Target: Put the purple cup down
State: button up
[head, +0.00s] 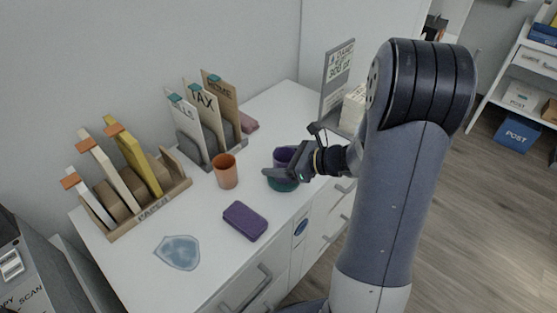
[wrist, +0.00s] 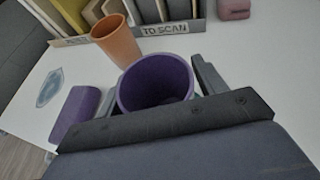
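The purple cup (wrist: 155,82) stands upright and open-topped between the two fingers of my gripper (head: 282,163). The cup's wall also shows in the head view (head: 284,155), partly hidden by the near finger. In the wrist view the gripper's fingers (wrist: 160,85) lie close against both sides of the cup, and the gripper looks shut on it. A round teal piece (head: 284,184) is right below the cup and fingers on the white desk (head: 205,215). Whether the cup's base touches it is hidden.
An orange cup (head: 226,172) stands left of my gripper. A purple case (head: 245,221) and a blue shield-shaped mat (head: 178,252) lie nearer the front. File racks (head: 150,207) line the back, and a grey sign (head: 337,75) stands behind. The desk's front edge is close.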

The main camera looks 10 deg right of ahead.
jog(key=shift+o, duration=0.5)
jog(key=shift+r, duration=0.1)
jog(key=shift+r, duration=0.2)
jog(key=p+v, duration=0.1)
jog(key=v, duration=1.1)
